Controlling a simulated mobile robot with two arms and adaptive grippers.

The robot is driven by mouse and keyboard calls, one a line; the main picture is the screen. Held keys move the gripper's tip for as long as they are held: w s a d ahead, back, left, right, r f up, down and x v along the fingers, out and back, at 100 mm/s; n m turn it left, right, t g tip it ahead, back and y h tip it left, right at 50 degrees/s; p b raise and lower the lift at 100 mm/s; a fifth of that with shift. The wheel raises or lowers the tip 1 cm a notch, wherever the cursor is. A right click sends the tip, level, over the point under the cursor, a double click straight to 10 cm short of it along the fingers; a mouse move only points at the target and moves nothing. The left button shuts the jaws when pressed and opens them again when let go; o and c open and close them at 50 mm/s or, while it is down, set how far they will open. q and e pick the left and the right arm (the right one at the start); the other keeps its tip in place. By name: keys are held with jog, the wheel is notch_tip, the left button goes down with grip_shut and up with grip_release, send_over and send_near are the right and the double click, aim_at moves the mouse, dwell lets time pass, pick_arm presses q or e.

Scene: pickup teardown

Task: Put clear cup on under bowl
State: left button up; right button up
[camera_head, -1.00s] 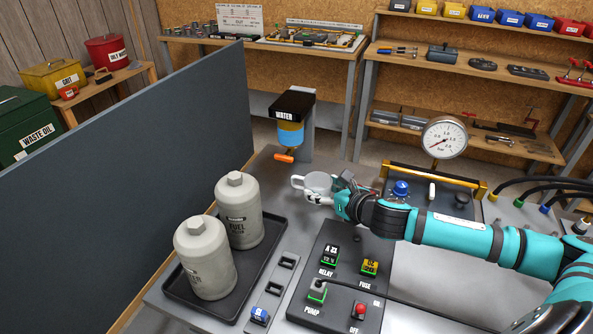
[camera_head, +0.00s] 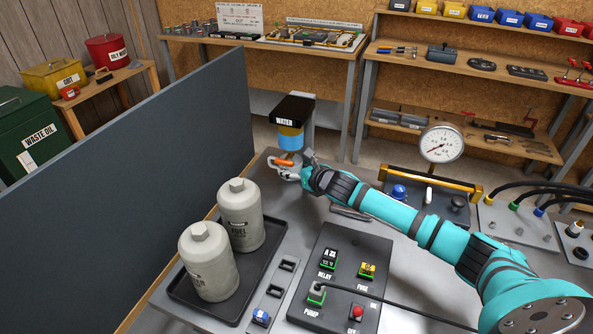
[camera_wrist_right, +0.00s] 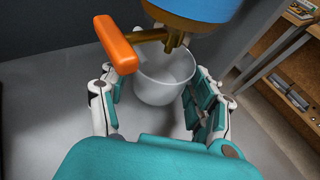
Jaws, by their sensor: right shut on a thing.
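The clear cup (camera_wrist_right: 160,85) is a pale, see-through vessel, upright between the fingers of my right gripper (camera_wrist_right: 158,106) in the wrist view. The gripper is shut on it. In the head view my right gripper (camera_head: 293,172) is just under the water bowl, and the cup is mostly hidden by it. The bowl (camera_head: 290,139) is blue below a black WATER head (camera_head: 292,109). In the wrist view the bowl (camera_wrist_right: 195,10) has a brass drain with an orange lever (camera_wrist_right: 116,45), right over the cup's mouth. My left gripper is not in view.
A dark upright panel (camera_head: 140,180) stands left of the bench. Two filter canisters (camera_head: 240,215) stand in a black tray (camera_head: 180,290). A switch panel (camera_head: 342,270) lies at front, and a pressure gauge (camera_head: 441,144) stands to the right.

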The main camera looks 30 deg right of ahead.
jog(key=shift+s+f, duration=0.1)
jog(key=shift+f, duration=0.55)
jog(key=shift+s, duration=0.1)
jog(key=o, duration=1.2)
jog(key=shift+f, duration=0.1)
jog(key=shift+o, duration=0.2)
jog(key=shift+s+r, duration=0.1)
jog(key=shift+r, duration=0.1)
jog(key=b+v, duration=0.1)
jog(key=v, duration=1)
jog(key=shift+s+r, duration=0.2)
jog(key=shift+s, duration=0.15)
